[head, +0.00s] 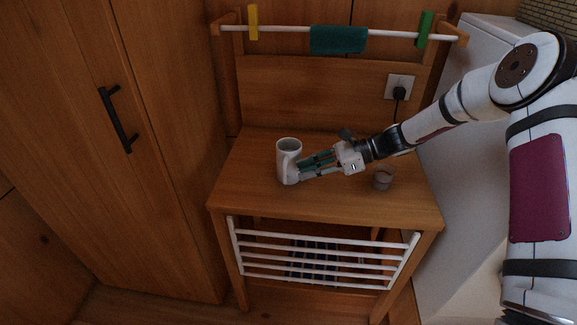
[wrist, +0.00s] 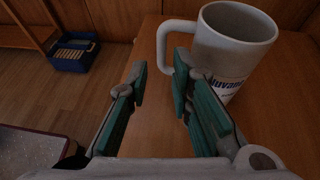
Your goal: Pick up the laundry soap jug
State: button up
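The laundry soap jug (head: 289,152) is a white, mug-shaped vessel with an open top, standing upright on the wooden table. In the wrist view the jug (wrist: 240,48) is at the upper right, with blue lettering on its side and its handle facing left. My gripper (head: 303,167) is at the jug's right side in the head view. In the wrist view my gripper (wrist: 160,88) has its teal-padded fingers apart with nothing between them. The right finger overlaps the jug's lower part below the handle; I cannot tell whether it touches.
A rail with a teal cloth (head: 338,40) runs above the back. A white slatted rack (head: 320,263) is under the tabletop. A blue bin (wrist: 74,55) stands on the floor.

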aim_at(285, 180)
jog(key=shift+x, duration=3.4)
jog(key=shift+w+r, duration=0.1)
jog(key=shift+c, duration=0.6)
grip_shut()
